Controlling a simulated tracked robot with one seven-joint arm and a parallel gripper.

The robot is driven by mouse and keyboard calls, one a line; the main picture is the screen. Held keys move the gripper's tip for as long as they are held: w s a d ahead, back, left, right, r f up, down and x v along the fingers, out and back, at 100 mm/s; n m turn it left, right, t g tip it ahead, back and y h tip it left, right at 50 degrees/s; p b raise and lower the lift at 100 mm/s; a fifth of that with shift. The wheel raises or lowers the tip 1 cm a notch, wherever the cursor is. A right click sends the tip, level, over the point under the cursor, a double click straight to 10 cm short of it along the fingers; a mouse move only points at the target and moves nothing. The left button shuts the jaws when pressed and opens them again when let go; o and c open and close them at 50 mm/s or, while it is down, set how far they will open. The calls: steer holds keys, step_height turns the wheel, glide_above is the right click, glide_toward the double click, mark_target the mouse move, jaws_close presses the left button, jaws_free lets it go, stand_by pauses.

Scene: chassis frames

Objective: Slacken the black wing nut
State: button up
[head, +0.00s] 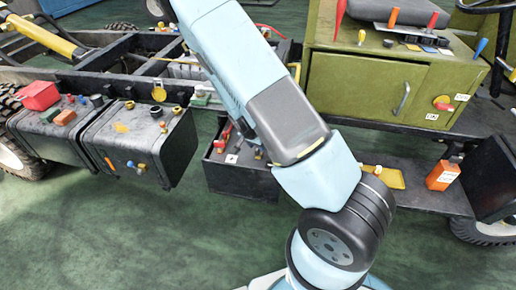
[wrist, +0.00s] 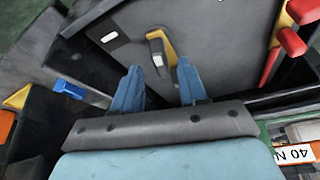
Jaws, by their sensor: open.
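I cannot make out the black wing nut for certain in either view. In the wrist view my gripper (wrist: 159,66) is open, its two blue fingers apart and pointing at a grey panel (wrist: 215,35). A yellow lever (wrist: 168,48) with a pale tip lies between and just beyond the fingertips. I see nothing held. In the head view my arm crosses the middle, and my gripper is not visible there.
In the wrist view, red and yellow handles (wrist: 291,42) are at the right and a blue piece (wrist: 68,89) at the left. The head view shows an olive cabinet (head: 350,85), dark tanks (head: 140,140) and a black open box (head: 235,178) beside my arm.

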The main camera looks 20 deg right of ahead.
steer(key=v, duration=1.1)
steer(key=shift+s, duration=0.1)
